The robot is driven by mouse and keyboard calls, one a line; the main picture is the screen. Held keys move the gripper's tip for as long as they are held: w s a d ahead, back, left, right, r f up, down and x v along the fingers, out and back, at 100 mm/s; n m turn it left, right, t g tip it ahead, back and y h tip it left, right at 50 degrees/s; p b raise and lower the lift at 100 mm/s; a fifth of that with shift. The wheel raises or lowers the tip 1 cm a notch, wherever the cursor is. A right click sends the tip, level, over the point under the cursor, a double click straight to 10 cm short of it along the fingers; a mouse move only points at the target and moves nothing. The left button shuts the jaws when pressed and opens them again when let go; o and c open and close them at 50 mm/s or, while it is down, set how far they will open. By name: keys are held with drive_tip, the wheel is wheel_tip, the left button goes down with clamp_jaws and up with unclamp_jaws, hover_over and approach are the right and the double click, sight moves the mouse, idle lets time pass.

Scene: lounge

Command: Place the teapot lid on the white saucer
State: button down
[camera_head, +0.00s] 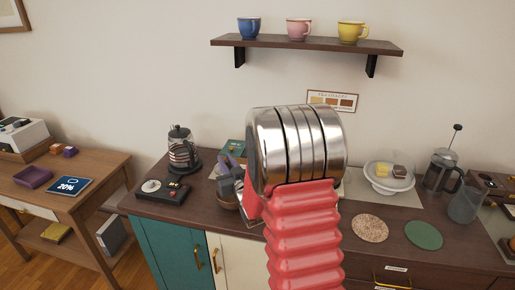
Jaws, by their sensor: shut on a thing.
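My arm, with a red ribbed sleeve and a banded chrome joint, fills the middle of the head view and hides what lies behind it. My gripper's fingers cannot be made out, so its hold is not visible. I cannot pick out the teapot lid for certain. A small pale round piece (151,186) sits on a dark flat box at the left of the counter; I cannot tell whether it is the white saucer. A glass pot with a dark top (181,150) stands behind that box.
A wall shelf (308,44) bears three cups. A side table (85,170) stands left.

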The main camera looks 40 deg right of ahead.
drive_tip(key=s+a+f+n+y, duration=0.1)
drive_tip(key=s+a+f, duration=0.1)
drive_tip(key=a, duration=0.9)
drive_tip(key=s+a+f+n+y, duration=0.1)
drive_tip(key=s+a+f+y, duration=0.1)
drive_tip(key=a, duration=0.9)
drive_tip(key=shift+a+f, duration=0.4)
drive_tip(key=shift+f, duration=0.3)
